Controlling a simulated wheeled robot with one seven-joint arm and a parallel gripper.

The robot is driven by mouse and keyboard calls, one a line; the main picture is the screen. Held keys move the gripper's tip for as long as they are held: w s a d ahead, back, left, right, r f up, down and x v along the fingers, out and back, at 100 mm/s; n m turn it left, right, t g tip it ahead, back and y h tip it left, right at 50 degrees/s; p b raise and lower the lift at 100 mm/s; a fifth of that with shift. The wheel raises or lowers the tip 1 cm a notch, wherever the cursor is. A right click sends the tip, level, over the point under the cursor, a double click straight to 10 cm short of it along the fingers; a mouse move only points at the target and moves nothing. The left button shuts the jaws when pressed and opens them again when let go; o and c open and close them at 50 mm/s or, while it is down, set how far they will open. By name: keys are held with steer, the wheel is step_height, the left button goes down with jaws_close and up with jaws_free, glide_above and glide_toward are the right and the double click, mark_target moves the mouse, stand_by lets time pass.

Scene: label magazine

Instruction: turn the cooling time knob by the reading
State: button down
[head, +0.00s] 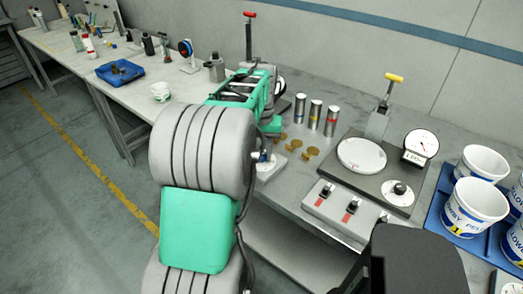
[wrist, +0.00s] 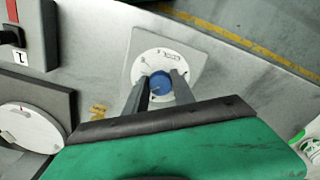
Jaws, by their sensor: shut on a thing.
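A blue knob (wrist: 159,83) stands on a round white dial (wrist: 147,66) with small markings, set on a pale square plate (wrist: 192,48). My gripper (wrist: 161,88) is shut on the blue knob, one finger on each side of it. In the head view my arm hides most of the gripper and the knob; the pale plate (head: 271,170) shows beside it. A round gauge (head: 420,147) with a white face and a needle stands on the bench to the right; its reading is too small to tell.
A dark base (head: 352,184) carries a round white plate (head: 361,155) and a black knob (head: 399,188). A switch box (head: 338,218) stands in front. Metal cylinders (head: 315,114) and brass pieces (head: 294,143) are close to my gripper. White tubs (head: 474,205) stand far right.

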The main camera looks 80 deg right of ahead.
mark_target(261, 154)
steer(key=shift+m, duration=1.1)
steer(key=c, duration=1.1)
jaws_free()
steer(key=shift+o, duration=0.2)
steer(key=shift+r, duration=0.15)
step_height(261, 154, up, 8)
steer(key=shift+f, duration=0.2)
